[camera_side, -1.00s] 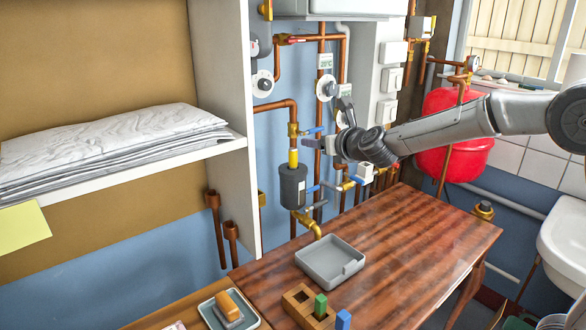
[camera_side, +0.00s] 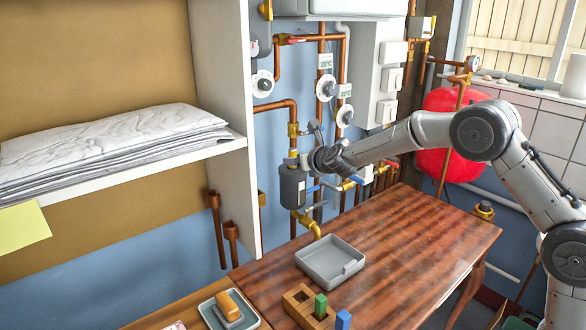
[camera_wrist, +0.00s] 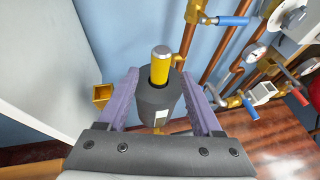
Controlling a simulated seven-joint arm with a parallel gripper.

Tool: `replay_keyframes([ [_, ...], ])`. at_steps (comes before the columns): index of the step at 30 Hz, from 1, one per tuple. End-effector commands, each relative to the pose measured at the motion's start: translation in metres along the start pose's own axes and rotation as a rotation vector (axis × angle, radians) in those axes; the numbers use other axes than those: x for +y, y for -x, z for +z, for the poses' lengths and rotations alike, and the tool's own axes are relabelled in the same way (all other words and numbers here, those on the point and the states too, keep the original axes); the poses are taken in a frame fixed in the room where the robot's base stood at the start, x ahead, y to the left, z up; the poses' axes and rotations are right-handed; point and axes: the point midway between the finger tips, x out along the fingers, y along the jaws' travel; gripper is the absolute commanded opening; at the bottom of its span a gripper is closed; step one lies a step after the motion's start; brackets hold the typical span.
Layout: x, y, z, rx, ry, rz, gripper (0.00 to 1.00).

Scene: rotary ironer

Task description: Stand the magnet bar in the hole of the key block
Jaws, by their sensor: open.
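The magnet bar appears to be the yellow bar with a grey top (camera_wrist: 160,66), standing upright in a dark grey cylindrical housing (camera_wrist: 157,101) on the pipework. The housing also shows in the side view (camera_side: 292,188), where my gripper hides most of the bar. My gripper (camera_wrist: 160,76) is open, with one purple finger on each side of the bar and housing; I cannot tell whether they touch. It also shows at the housing's top in the side view (camera_side: 304,160). The wooden key block (camera_side: 294,299) stands at the table's front, with a green peg (camera_side: 320,304) and a blue one (camera_side: 343,319) at it.
A grey tray (camera_side: 330,262) sits on the wooden table (camera_side: 420,235), whose right part is clear. A dish with an orange-topped brush (camera_side: 228,303) is at front left. A white shelf panel (camera_side: 225,90) stands left of the housing. Blue-handled valves (camera_side: 320,188) are close by on the right.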

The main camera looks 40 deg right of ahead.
Motion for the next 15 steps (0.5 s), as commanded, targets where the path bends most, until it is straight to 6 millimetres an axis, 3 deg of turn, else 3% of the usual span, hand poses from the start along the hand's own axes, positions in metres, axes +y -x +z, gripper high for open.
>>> replay_keyframes([
  [9,0.000,-0.038,0.001,0.002,0.001,-0.001,0.67],
  [15,0.000,-0.047,0.001,0.001,0.000,0.000,0.67],
])
